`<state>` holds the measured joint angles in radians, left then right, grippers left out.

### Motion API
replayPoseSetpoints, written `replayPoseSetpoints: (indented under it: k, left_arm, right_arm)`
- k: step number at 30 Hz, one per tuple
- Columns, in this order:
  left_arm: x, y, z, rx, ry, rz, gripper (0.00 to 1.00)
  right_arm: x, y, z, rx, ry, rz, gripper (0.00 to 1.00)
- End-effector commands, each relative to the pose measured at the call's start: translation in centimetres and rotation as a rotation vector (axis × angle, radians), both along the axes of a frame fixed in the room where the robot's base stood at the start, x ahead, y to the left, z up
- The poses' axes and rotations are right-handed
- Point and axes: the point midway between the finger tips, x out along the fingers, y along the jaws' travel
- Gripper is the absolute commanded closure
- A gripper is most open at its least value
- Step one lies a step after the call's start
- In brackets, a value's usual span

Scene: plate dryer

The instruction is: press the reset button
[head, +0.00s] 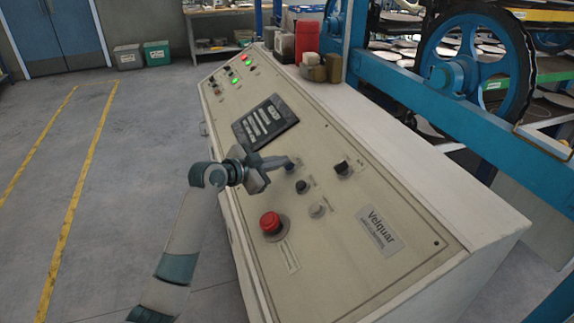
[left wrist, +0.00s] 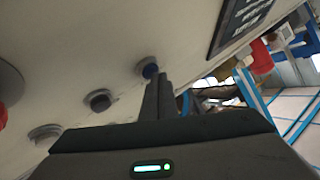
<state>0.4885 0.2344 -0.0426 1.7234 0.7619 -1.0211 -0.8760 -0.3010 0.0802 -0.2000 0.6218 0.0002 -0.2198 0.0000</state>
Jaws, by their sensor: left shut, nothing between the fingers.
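The sloped beige control panel (head: 345,262) carries several buttons. My right gripper is not in view.
A dark display (head: 265,122) lies farther up the panel. A blue machine frame (head: 390,80) stands behind.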

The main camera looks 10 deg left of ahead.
Motion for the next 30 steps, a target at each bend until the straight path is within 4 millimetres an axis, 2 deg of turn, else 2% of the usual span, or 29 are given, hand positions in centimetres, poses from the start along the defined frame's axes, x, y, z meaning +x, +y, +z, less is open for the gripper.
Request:
replayPoseSetpoints:
  k: [1,9,30]
  left_arm:
    - [0.01,0.01,-0.55,0.001,0.002,0.0,1.0]
    - [0.07,-0.08,-0.97,0.002,0.003,0.0,1.0]
    - [0.05,-0.05,-1.05,0.002,0.003,0.001,1.0]
  right_arm:
    - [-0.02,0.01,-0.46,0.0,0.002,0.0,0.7]
    - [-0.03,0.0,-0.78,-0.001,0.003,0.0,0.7]
    - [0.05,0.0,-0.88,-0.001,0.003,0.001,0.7]
